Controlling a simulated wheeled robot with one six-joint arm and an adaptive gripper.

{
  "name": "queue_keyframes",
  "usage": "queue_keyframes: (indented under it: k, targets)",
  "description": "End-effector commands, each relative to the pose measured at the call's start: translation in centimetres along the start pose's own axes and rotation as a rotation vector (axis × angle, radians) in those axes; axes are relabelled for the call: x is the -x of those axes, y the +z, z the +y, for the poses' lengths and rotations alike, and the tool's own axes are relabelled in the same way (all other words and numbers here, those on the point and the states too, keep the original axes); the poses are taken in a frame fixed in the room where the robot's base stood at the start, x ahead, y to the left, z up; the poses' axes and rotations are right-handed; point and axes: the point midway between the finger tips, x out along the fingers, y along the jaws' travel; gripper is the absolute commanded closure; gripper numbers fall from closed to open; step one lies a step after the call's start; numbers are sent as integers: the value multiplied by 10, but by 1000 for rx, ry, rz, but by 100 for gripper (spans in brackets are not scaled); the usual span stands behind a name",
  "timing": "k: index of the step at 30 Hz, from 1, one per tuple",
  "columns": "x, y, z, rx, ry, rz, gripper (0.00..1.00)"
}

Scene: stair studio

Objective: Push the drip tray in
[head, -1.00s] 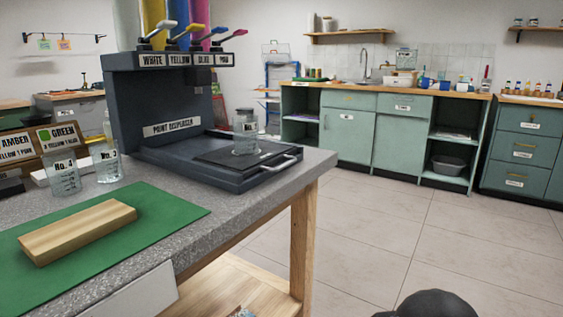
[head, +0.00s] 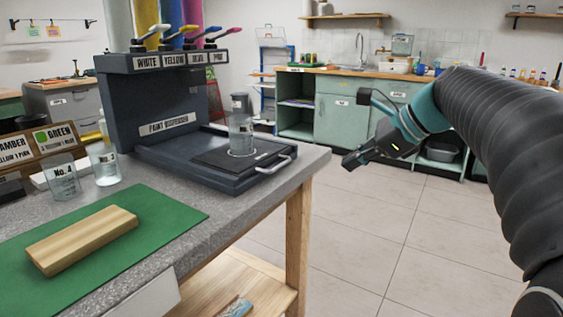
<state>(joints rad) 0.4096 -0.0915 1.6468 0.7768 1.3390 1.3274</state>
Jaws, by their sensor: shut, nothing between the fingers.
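The dark drip tray (head: 222,163) sits at the base of the paint dispenser (head: 160,128), on the counter's right end. It extends out of the dispenser toward the right, with a light metal handle (head: 274,165) on its near right edge. A clear beaker (head: 240,136) stands upright on the tray. My gripper (head: 350,163) is in the air right of the handle, over the floor side, apart from the tray. It is shut and empty, and points left toward the tray.
A green mat (head: 160,205) with a wooden block (head: 82,240) lies on the counter (head: 215,215). Green cabinets (head: 340,122) line the back wall. The tiled floor (head: 360,235) right of the counter is open.

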Motion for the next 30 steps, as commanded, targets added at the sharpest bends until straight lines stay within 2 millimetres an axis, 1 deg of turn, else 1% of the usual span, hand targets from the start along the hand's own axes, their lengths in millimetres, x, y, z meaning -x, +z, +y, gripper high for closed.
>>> queue_keyframes:
  k: [1, 4, 6, 9, 14, 17, 20, 30]
  targets:
    - [7, 13, -2, -73, -1, -32, 100]
    - [12, 29, 1, -229, 23, -78, 100]
    - [12, 31, 4, -316, 43, -89, 100]
    - [12, 32, 7, -392, 57, -88, 100]
    - [6, 32, 8, -429, 60, -86, 100]
    - [-6, 33, 8, -428, 62, -85, 100]
    - [-22, 34, 10, -426, 62, -85, 100]
    - [-85, 40, 12, -425, 62, -84, 100]
